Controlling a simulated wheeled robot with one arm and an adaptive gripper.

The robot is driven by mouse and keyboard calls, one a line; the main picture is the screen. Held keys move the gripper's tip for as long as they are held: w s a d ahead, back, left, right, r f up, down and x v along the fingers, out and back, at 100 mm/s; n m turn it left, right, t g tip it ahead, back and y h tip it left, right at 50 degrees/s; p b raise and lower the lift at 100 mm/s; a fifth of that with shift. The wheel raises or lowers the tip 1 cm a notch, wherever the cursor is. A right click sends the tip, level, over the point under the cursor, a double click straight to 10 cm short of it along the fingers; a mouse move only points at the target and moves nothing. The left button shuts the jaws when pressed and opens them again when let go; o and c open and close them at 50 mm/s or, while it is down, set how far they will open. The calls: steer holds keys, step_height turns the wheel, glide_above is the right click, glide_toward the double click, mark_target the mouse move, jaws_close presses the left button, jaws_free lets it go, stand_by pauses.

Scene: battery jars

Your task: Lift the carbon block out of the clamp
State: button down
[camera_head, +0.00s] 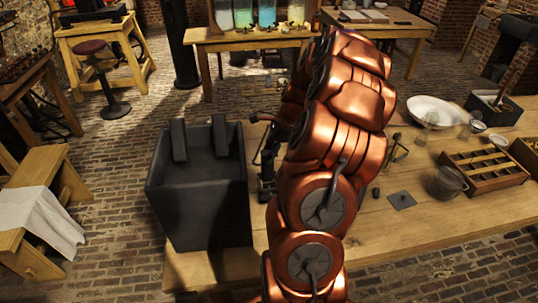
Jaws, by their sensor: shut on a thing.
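My copper-coloured arm fills the middle of the head view and covers much of the bench behind it. Part of what looks like my gripper (264,145) shows as dark links just left of the arm, over the bench's left end. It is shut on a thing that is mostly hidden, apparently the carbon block. A dark upright fitting, likely the clamp (266,186), stands at the bench edge below it, partly behind the arm. I cannot tell whether the block is still between the clamp's jaws.
A dark open box (197,205) with two dark slabs (178,140) at its rim stands left of the clamp. The bench front is mostly clear.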

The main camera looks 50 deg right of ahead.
steer(key=shift+r+p, duration=0.4)
steer(key=shift+r, duration=1.45)
